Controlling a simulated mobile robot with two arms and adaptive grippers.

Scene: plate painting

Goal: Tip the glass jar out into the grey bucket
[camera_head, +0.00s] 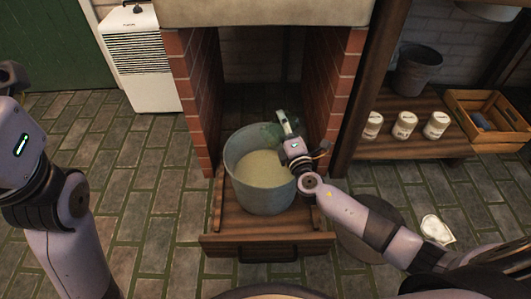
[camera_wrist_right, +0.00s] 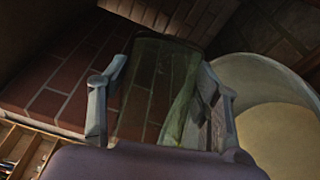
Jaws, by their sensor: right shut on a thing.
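The grey bucket (camera_head: 250,200) stands on a wooden drawer-like platform in front of the brick recess, with a pale beige fill inside. My right gripper (camera_head: 284,126) is above the bucket's back right rim, shut on the green, see-through glass jar (camera_head: 270,130). In the right wrist view the jar (camera_wrist_right: 160,85) sits between the two fingers, with the bucket's rim (camera_wrist_right: 235,72) to its right. The jar looks tilted; a pale green streak shows along its side, and I cannot tell how much it holds. My left gripper (camera_head: 10,76) is partly cut off at the left edge.
Brick pillars (camera_head: 342,95) flank the bucket closely. A shelf at right holds several white jars (camera_head: 404,125), a dark pot (camera_head: 418,70) and a wooden crate (camera_head: 490,108). A white heater (camera_head: 140,60) stands at left. The tiled floor left of the platform is clear.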

